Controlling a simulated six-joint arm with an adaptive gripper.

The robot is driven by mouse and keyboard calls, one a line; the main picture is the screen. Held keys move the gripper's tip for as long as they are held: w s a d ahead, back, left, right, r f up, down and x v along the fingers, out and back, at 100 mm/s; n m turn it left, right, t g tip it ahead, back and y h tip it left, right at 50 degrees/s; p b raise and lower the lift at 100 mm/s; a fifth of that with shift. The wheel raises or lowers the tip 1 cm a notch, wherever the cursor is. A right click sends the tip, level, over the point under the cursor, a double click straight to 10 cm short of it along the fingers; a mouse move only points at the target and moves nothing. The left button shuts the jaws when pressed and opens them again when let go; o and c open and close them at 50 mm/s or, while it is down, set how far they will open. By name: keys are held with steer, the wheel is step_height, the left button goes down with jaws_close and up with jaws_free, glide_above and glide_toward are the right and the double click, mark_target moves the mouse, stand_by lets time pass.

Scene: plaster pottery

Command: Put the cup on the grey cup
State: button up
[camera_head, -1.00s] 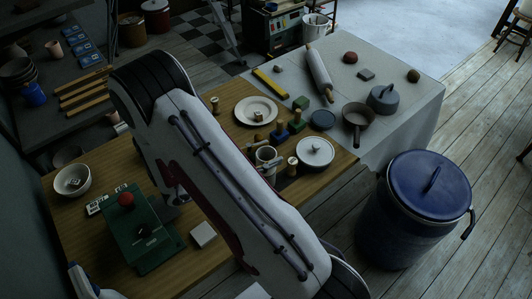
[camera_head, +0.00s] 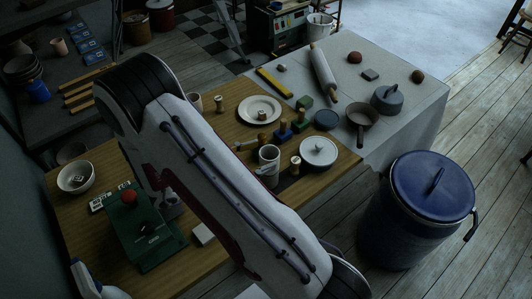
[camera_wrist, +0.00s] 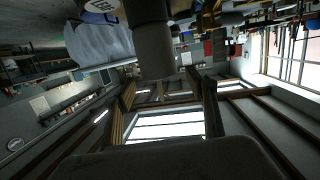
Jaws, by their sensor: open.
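A pale mug with a handle (camera_head: 269,158) stands on the wooden table, just right of my arm in the head view. It looks light grey or white in this dim light. A smaller pinkish-grey cup (camera_head: 195,103) stands near the table's far edge, close to my arm and partly hidden by it. I cannot tell for sure which is the grey cup. My arm crosses the middle of the head view and hides part of the table. The wrist view shows the room, windows and parts of my arm, and no cup.
A white plate (camera_head: 260,108), a lidded white pot (camera_head: 318,152), stamps and small blocks crowd the table's right part. A green box with a red knob (camera_head: 147,232) and a white bowl (camera_head: 76,178) stand left. A blue bin (camera_head: 410,222) stands on the floor.

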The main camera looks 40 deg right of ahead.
steer(key=v, duration=0.8)
steer(key=shift+w+a, duration=0.1)
stand_by(0.5)
